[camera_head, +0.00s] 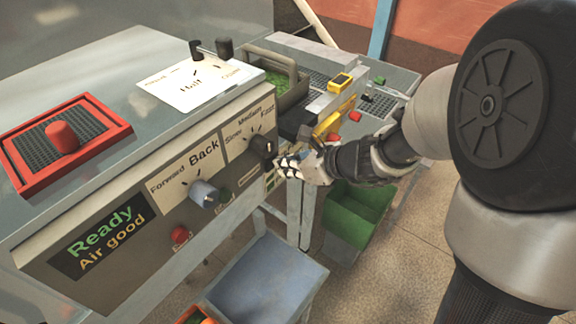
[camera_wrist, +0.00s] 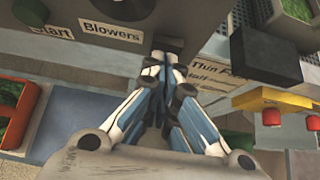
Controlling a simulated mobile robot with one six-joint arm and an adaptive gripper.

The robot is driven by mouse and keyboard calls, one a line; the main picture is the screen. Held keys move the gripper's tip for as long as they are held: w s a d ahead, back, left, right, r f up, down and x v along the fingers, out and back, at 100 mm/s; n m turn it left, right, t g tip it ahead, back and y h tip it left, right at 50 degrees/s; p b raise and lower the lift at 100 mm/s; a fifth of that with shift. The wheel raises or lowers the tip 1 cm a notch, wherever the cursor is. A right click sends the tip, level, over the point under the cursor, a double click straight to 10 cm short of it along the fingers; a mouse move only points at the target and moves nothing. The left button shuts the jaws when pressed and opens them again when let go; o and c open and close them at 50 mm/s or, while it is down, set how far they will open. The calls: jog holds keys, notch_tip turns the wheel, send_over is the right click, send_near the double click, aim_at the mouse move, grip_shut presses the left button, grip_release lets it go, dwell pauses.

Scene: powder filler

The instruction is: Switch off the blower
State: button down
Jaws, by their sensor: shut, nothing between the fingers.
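The "Blowers" label (camera_wrist: 110,28) is on the machine's front panel in the wrist view. A dark switch-like piece (camera_wrist: 168,44) sits just right of this label, directly ahead of my fingertips. My gripper (camera_wrist: 165,62) is shut and empty, its tips at or very near that piece; I cannot tell whether they touch. In the head view my gripper (camera_head: 280,166) is at the right end of the front panel, just below the black speed knob (camera_head: 262,147). The blower switch is not clearly visible there, and its position cannot be read.
A grey Forward/Back knob (camera_head: 205,194), a red button (camera_head: 180,234) and a "Ready / Air good" display (camera_head: 103,236) are on the panel's left. A green bin (camera_head: 358,214) is below my arm.

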jog(key=shift+r, duration=0.15)
jog(key=p, duration=0.3)
jog(key=shift+w+a+r+g+h, duration=0.2)
jog(key=shift+a+r+g+h, duration=0.1)
jog(key=shift+r, duration=0.1)
jog(key=shift+p, duration=0.55)
jog(key=shift+w+f+b, duration=0.1)
jog(key=shift+f+b, duration=0.2)
jog(key=shift+b, duration=0.05)
jog(key=shift+r, duration=0.15)
jog(key=shift+r+p, duration=0.65)
jog(key=shift+r, duration=0.05)
